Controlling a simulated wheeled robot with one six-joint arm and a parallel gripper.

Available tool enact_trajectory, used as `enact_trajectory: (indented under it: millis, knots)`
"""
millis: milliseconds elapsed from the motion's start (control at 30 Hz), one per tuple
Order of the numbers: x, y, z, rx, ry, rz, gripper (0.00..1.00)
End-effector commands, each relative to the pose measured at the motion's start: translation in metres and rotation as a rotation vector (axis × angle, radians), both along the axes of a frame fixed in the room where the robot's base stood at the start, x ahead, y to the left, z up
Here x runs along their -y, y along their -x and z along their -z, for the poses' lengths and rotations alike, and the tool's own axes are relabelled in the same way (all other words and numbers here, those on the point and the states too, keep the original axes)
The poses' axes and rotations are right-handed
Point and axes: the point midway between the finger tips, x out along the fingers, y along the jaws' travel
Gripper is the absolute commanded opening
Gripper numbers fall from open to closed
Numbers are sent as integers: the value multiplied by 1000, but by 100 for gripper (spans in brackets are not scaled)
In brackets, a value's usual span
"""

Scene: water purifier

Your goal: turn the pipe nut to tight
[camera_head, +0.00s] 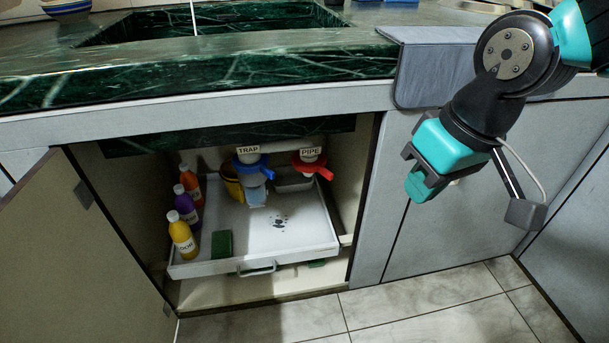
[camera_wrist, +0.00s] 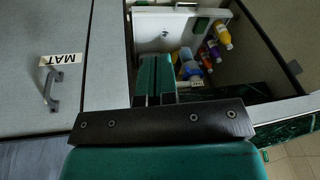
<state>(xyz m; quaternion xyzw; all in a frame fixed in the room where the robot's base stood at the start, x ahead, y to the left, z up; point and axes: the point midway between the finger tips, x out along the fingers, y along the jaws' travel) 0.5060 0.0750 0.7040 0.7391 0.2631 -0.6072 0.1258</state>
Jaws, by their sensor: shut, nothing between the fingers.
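The pipe nut (camera_head: 308,165) is red with a short handle pointing down and right. It sits under a label reading PIPE (camera_head: 311,151), inside the open cabinet below the sink. To its left is the blue trap nut (camera_head: 252,168) under a label reading TRAP (camera_head: 248,150). My gripper (camera_head: 416,188) is shut and empty, outside the cabinet, to the right of the opening and well apart from the pipe nut. Its shut fingers also show in the wrist view (camera_wrist: 154,72). I cannot make out the pipe nut in the wrist view.
A white pull-out tray (camera_head: 300,226) lies below the nuts, with several bottles (camera_head: 183,237) and a green sponge (camera_head: 222,244). The open door (camera_head: 70,250) stands at left. The countertop (camera_head: 200,75) overhangs the opening. A grey cloth (camera_head: 437,70) hangs over its edge.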

Motion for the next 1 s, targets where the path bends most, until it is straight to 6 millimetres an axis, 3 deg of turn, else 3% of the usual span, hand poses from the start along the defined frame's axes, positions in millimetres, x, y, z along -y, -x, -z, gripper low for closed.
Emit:
enact_trajectory:
  millis: [100, 200, 300, 433, 600, 767, 1000]
  knots:
    - [-45, -67, 28, 99, 102, 15, 0]
    - [-85, -111, 57, 211, 184, 24, 0]
    - [-120, -139, 84, 320, 250, 23, 0]
    - [-151, -155, 108, 423, 305, 15, 0]
    - [-172, -163, 127, 503, 344, 8, 0]
    - [-174, -170, 140, 520, 352, 9, 0]
    - [-169, -197, 179, 517, 353, 10, 0]
